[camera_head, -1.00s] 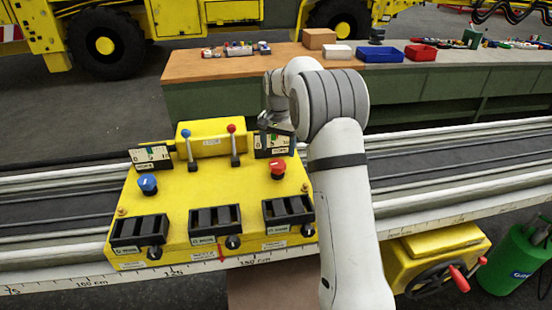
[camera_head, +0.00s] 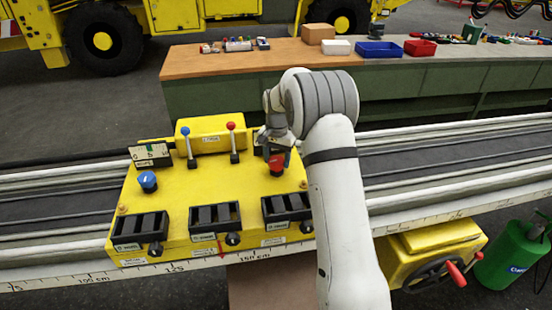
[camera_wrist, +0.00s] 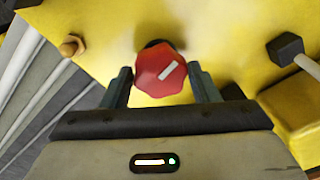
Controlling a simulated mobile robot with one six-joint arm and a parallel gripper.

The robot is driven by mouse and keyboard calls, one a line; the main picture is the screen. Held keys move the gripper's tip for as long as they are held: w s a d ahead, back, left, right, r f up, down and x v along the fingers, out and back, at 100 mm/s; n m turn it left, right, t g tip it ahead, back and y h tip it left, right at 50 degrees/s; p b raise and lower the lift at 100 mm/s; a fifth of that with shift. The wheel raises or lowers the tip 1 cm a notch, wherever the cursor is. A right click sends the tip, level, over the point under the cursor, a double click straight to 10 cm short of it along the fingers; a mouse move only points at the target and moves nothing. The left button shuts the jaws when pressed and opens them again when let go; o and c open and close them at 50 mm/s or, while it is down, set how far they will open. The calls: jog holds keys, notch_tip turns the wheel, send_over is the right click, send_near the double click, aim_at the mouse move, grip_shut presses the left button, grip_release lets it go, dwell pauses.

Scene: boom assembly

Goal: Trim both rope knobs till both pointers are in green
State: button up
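The red rope knob (camera_head: 277,170) sits at the right of the yellow control box (camera_head: 205,186). In the wrist view the red knob (camera_wrist: 160,72) shows a slanted white mark. My gripper (camera_head: 279,155) is over it; in the wrist view my gripper's fingers (camera_wrist: 161,84) stand either side of the knob, with small gaps, open. The blue rope knob (camera_head: 148,181) is at the left of the box. The left gauge (camera_head: 151,155) has a green patch; its pointer is too small to read. The right gauge is mostly hidden behind my gripper.
A blue-topped lever (camera_head: 187,146) and a red-topped lever (camera_head: 233,142) stand between the gauges. Three black slotted units (camera_head: 213,216) with small black knobs line the front edge. A bench (camera_head: 400,85) with trays stands behind the rail.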

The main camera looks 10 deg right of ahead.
jog(key=c, duration=0.5)
jog(key=shift+n, duration=0.4)
jog(key=n+b, duration=0.2)
jog(key=n, duration=0.3)
jog(key=shift+n, duration=0.4)
jog(key=n, duration=0.4)
jog(key=shift+b, duration=0.35)
jog(key=n, duration=0.5)
jog(key=o, duration=1)
